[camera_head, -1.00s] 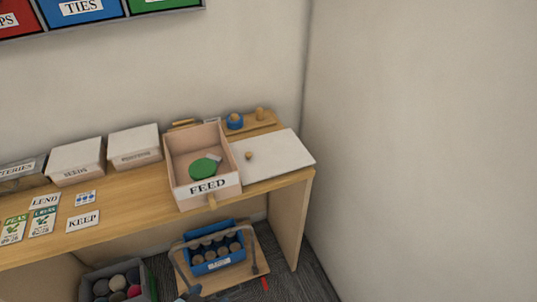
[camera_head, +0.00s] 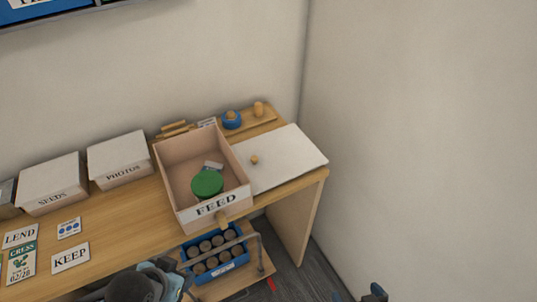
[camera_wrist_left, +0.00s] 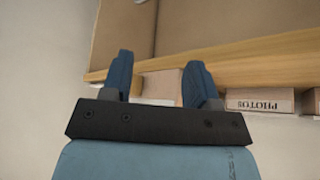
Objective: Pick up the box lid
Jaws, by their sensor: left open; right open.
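The box lid (camera_head: 290,160) is a flat white panel with a small wooden knob (camera_head: 254,159). It lies on the right end of the wooden desk, against the right side of the open FEED box (camera_head: 217,207). My right gripper (camera_head: 357,295) only just shows at the bottom edge of the head view, well below and right of the lid, its fingertips apart and empty. My left gripper (camera_wrist_left: 158,75) is open and empty in the left wrist view, with a wooden edge and a PHOTOS box (camera_wrist_left: 260,101) beyond its fingers.
The FEED box holds a green round item (camera_head: 207,184). White SEEDS (camera_head: 52,183) and PHOTOS boxes stand to its left. A blue item (camera_head: 231,120) sits on a wooden strip behind the lid. A blue crate of round items (camera_head: 215,272) is below the desk. A wall rises at right.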

